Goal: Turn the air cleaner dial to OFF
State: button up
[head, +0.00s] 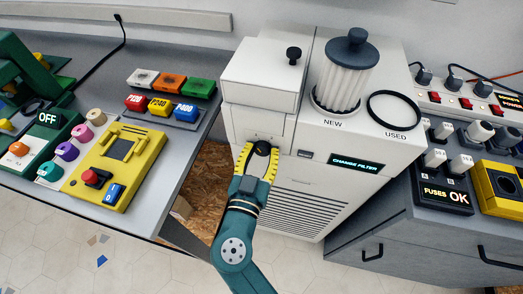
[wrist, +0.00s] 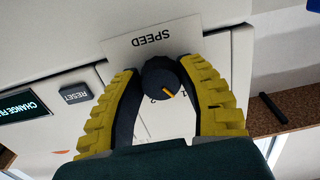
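The air cleaner (head: 300,185) is a white cabinet with a display reading CHANGE FILTER. Its dark round dial (head: 262,148) sits on the front, under a panel labelled SPEED in the wrist view. There the dial (wrist: 160,75) has an orange pointer line aimed between the marks 1 and 2, closer to 1. The wrist view is upside down. Other marks, including any OFF, are hidden by my fingers. My gripper (head: 258,158) has yellow ribbed fingers with dark pads, one on each side of the dial. In the wrist view the pads appear to touch it.
A RESET button (wrist: 76,93) is beside the dial. On top of the cleaner stand a NEW filter (head: 343,80) and a USED ring (head: 394,109). A left table (head: 140,195) holds coloured buttons; a right bench (head: 390,225) holds fuses and sockets. Floor in front is clear.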

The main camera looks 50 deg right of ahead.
grip_shut()
jog(key=n+p, duration=0.1)
jog(key=n, duration=0.5)
jog(key=shift+n, duration=0.3)
jog(key=n+p, duration=0.2)
jog(key=n, duration=0.3)
jog(key=shift+s+p, duration=0.1)
jog(key=shift+p, duration=0.2)
jog(key=shift+f+n, duration=0.1)
jog(key=shift+n, duration=0.2)
jog(key=o, duration=0.6)
grip_release()
jog(key=shift+o, duration=0.2)
